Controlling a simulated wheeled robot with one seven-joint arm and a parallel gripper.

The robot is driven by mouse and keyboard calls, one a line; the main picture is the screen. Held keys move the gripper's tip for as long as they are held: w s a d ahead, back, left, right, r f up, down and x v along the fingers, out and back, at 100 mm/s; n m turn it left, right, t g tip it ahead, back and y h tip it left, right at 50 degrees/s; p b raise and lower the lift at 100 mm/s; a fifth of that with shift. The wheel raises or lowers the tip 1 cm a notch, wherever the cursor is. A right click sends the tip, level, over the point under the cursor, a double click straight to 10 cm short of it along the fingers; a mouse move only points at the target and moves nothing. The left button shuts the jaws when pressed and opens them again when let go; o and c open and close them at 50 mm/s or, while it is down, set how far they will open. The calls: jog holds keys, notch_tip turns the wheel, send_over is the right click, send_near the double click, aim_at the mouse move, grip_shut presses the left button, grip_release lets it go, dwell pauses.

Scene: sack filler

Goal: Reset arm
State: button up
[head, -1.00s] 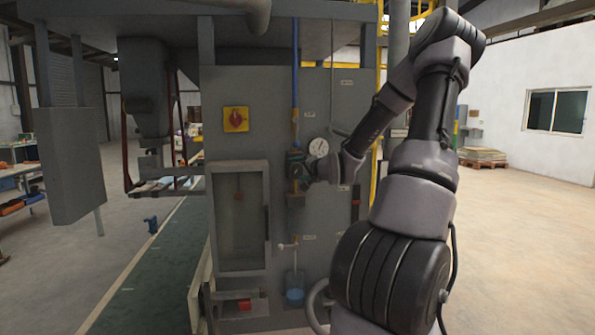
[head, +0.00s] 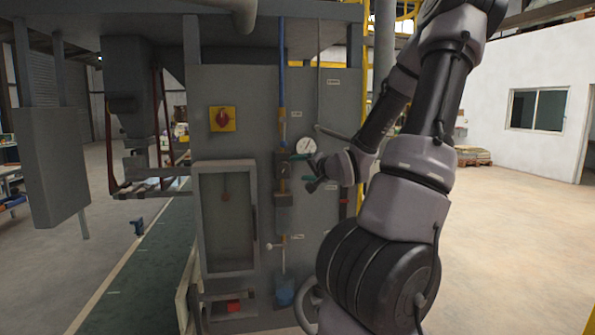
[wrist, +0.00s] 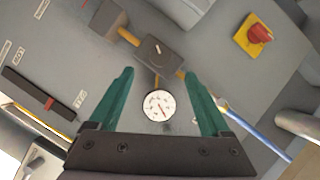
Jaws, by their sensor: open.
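My gripper (head: 308,171) is in front of the grey machine panel (head: 335,100), with green fingers apart and nothing between them. In the wrist view my gripper (wrist: 165,100) is open, its two green fingers spread on either side of a round white gauge (wrist: 159,106). The gauge also shows in the head view (head: 306,146), just above my gripper. A vertical pipe with a grey valve body (wrist: 152,48) runs beside the gauge. In the head view the pipe's lower grey block (head: 284,214) shows left of my gripper.
A red rotary switch on a yellow plate (head: 222,119) and a framed window door (head: 227,217) are on the panel's left. A green conveyor (head: 140,275) runs along the left. The floor at right (head: 510,240) is clear.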

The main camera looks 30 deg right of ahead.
jog(key=shift+a+f, duration=0.1)
jog(key=s+a+f+n+g+h, duration=0.3)
jog(key=a+g, duration=0.1)
jog(key=g, duration=0.1)
jog(key=s+a+r+n+g+y, duration=0.1)
jog(key=s+a+r+n+g, duration=0.1)
jog(key=s+a+r, duration=0.5)
jog(key=s+a+r+n+g+y, duration=0.1)
jog(key=s+a+r, duration=0.6)
jog(key=s, duration=0.9)
jog(key=shift+a+n+g+y, duration=0.4)
jog(key=shift+a+n+y, duration=0.1)
jog(key=shift+a+y, duration=0.25)
jog(key=shift+d, duration=0.1)
dwell(0.6)
